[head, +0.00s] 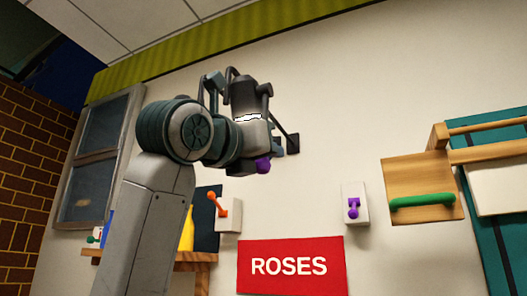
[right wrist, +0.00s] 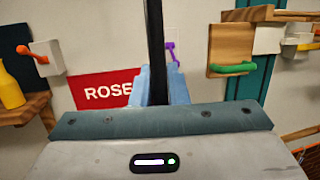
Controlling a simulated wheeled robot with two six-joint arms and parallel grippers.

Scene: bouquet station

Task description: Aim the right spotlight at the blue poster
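In the head view one arm of mine rises from the lower left. It ends among dark grey parts (head: 247,95) high in front of the wall, with curved bars, a white bright patch and a purple knob (head: 263,166). These look like a spotlight, but gripper and lamp overlap and I cannot separate them. In the right wrist view my right gripper (right wrist: 160,88) has light blue fingers close together. A black upright bar (right wrist: 154,40) stands between them and seems held. Where the lamp points is not shown. No blue poster is clearly visible. My left gripper is not identifiable.
An orange lever (head: 218,205) and a purple lever (head: 353,208) sit on white wall boxes. A red ROSES sign (head: 290,265) is between and below them. A wooden block with a green handle (head: 422,200) is at right. A shelf with a yellow bottle (head: 187,230) is at left.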

